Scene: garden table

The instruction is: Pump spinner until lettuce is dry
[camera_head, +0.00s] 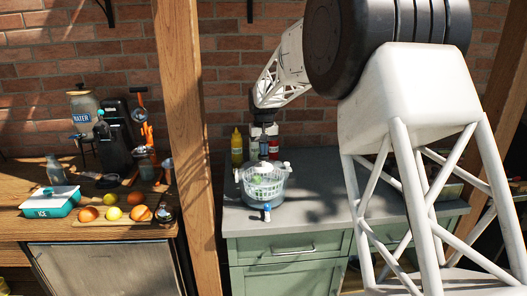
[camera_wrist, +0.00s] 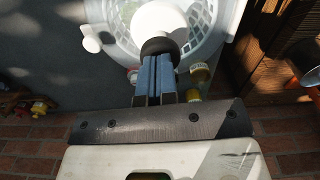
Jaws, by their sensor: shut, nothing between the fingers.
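The salad spinner (camera_head: 264,184) stands on the grey counter (camera_head: 330,190), a clear bowl with a pale green basket inside. Any lettuce in it is too small to make out. My gripper (camera_head: 264,150) is above the spinner, pointing down, with its fingers shut. In the wrist view my gripper (camera_wrist: 157,60) is over a dark round knob (camera_wrist: 159,45) on a white lid part of the spinner (camera_wrist: 205,22). I cannot tell whether the fingertips touch the knob. A small white knob (camera_wrist: 91,38) sticks out at the spinner's side.
Yellow (camera_head: 237,147) and red (camera_head: 273,140) bottles stand behind the spinner, close to my gripper. A small blue-and-white bottle (camera_head: 267,212) stands in front. A wooden post (camera_head: 187,130) is at the left. The counter right of the spinner is partly clear.

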